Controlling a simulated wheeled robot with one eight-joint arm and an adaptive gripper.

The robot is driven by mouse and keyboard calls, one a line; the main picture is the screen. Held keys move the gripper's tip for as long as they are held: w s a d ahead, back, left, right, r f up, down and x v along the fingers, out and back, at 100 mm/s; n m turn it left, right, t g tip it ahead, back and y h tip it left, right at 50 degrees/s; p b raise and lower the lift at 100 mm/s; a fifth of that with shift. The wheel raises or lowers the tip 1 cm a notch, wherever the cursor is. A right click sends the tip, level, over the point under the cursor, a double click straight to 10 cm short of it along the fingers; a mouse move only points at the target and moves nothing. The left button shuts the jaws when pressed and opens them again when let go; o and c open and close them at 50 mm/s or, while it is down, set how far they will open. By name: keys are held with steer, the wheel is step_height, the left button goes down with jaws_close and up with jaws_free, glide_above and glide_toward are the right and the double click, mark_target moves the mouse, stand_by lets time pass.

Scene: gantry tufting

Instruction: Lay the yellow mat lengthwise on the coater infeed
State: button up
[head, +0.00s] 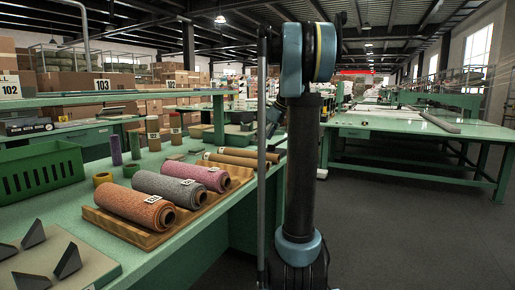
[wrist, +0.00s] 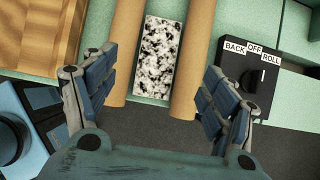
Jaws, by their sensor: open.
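I cannot make out a yellow mat in either view, and nothing is clearly marked as the coater infeed. My gripper (wrist: 160,65) is open and empty in the wrist view, its two blue-grey fingers spread apart. Between and beyond the fingers lie two parallel brown rollers (wrist: 189,60) with a black-and-white speckled strip (wrist: 157,55) between them. No contact between the fingers and the rollers is clear. In the head view the brown rollers (head: 231,162) lie on the green bench, and my arm hides what is to their right.
A wooden cradle (head: 130,231) holds orange (head: 130,205), grey (head: 165,187) and pink (head: 196,173) rolls. A green crate (head: 40,170) stands left. A dark switch box (wrist: 250,82) marked BACK, OFF, ROLL sits right of the rollers. The floor (head: 400,230) at right is clear.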

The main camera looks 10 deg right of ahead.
steer(key=shift+v, duration=2.65)
